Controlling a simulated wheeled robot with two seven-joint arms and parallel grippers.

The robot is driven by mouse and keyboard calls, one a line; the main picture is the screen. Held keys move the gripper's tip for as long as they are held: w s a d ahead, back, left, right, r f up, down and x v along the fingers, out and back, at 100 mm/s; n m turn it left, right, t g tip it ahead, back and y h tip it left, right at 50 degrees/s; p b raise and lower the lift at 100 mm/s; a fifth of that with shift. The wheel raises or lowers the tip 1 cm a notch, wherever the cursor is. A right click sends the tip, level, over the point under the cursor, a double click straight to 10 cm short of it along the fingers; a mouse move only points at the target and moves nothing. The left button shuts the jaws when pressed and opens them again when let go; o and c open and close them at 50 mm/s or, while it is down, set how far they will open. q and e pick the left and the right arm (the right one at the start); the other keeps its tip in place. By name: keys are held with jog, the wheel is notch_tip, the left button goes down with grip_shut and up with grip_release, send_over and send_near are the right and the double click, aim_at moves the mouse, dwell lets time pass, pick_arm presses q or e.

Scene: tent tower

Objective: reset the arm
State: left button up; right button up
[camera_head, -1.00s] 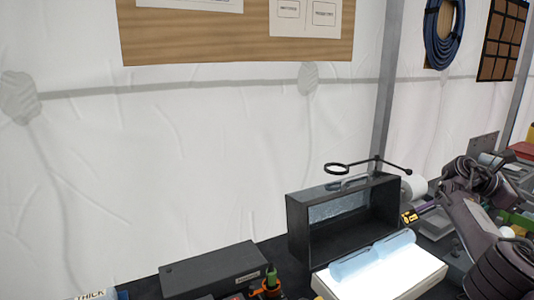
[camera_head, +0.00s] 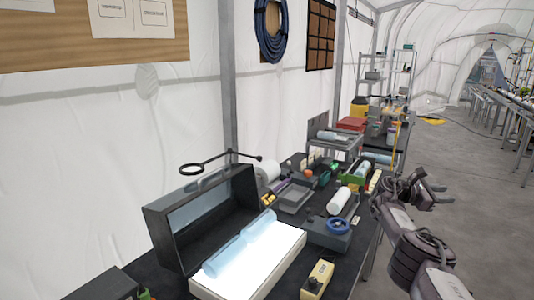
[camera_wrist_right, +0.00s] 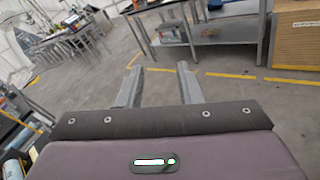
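My right arm comes in from the lower right in the head view. Its gripper (camera_head: 436,188) hangs in the air to the right of the workbench, over the floor. In the right wrist view my right gripper (camera_wrist_right: 157,84) shows two fingers spread apart with nothing between them, only grey floor behind. My left gripper is not in either current view.
A dark workbench (camera_head: 345,262) holds a black open box (camera_head: 163,234), a lit white panel (camera_head: 258,272) with clear cylinders, a magnifier (camera_head: 191,168), a grey tray (camera_head: 297,196) and a yellow box (camera_head: 317,278). Open floor (camera_head: 470,225) lies right of the bench.

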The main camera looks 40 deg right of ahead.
notch_tip(320, 180, down, 25)
jog(key=s+n+t, duration=0.2)
jog(key=t, duration=0.6)
jog(key=s+a+f+m+t+y, duration=0.2)
jog(key=s+a+f+y, duration=0.15)
jog(key=s+f, duration=0.5)
jog(key=s+a+f+m+t+y, duration=0.15)
jog(key=s+a+f, duration=0.25)
jog(key=s+f, duration=0.5)
jog(key=s+a+f+m+g+y, duration=0.1)
jog(key=s+a+f+y, duration=0.1)
jog(key=a+f, duration=0.95)
jog(key=s+a+f+m+y, duration=0.1)
jog(key=s+a+f+y, duration=0.1)
jog(key=a+f, duration=0.9)
jog(key=s+a+f+m+y, duration=0.1)
jog(key=a+f+y, duration=0.1)
jog(key=a, duration=1.5)
jog(key=s+a+f+m+y, duration=0.1)
jog(key=a+f+y, duration=0.1)
jog(key=a, duration=1.6)
jog(key=shift+s+a+g+y, duration=0.15)
jog(key=shift+a+g+y, duration=0.2)
jog(key=shift+y, duration=0.15)
